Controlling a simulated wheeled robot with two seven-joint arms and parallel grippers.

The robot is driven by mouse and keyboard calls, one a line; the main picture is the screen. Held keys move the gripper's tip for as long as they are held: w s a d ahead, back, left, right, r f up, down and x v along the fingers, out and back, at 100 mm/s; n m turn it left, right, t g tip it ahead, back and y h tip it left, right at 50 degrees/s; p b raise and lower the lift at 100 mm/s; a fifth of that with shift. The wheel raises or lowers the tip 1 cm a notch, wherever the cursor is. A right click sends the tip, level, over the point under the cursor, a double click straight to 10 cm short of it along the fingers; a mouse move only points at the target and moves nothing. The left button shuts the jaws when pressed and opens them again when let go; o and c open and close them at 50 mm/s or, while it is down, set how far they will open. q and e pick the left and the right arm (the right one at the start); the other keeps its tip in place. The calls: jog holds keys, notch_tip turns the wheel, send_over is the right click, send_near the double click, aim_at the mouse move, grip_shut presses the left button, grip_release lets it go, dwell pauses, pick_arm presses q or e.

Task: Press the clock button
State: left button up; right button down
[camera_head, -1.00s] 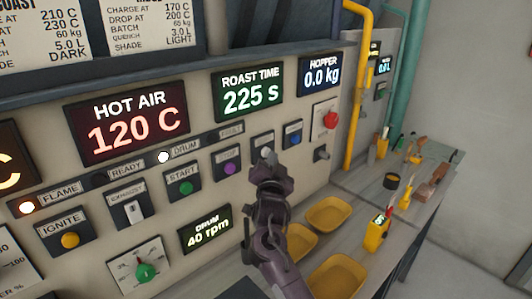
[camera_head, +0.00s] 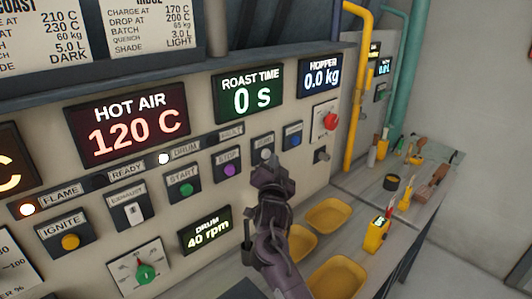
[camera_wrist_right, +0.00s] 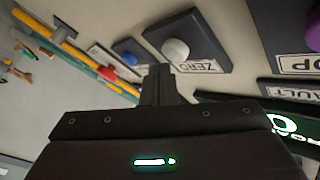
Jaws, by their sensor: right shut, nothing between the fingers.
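The clock button is a pale round button (camera_wrist_right: 175,50) on a dark plate labelled ZERO in the right wrist view. In the head view this button (camera_head: 266,153) shows just above my right gripper. The roast time display (camera_head: 251,98) above it reads 0 s. My right gripper (camera_head: 270,168) is shut and empty, with its tip just below and in front of the button. In the right wrist view the shut fingertips (camera_wrist_right: 159,76) sit beside the button and appear apart from it. My left gripper is not in view.
A purple stop button (camera_head: 230,169) and a blue button (camera_head: 292,139) flank the ZERO plate. A red knob (camera_head: 330,120) is farther right. Yellow trays (camera_head: 328,214) lie on the bench below, right of my arm. A yellow pipe (camera_head: 354,100) rises at the panel's right edge.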

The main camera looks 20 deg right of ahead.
jog(key=shift+s+d, duration=0.1)
jog(key=shift+s, duration=0.25)
jog(key=s+d+p, duration=0.2)
jog(key=s, duration=0.3)
jog(key=shift+s, duration=0.35)
dwell(0.7)
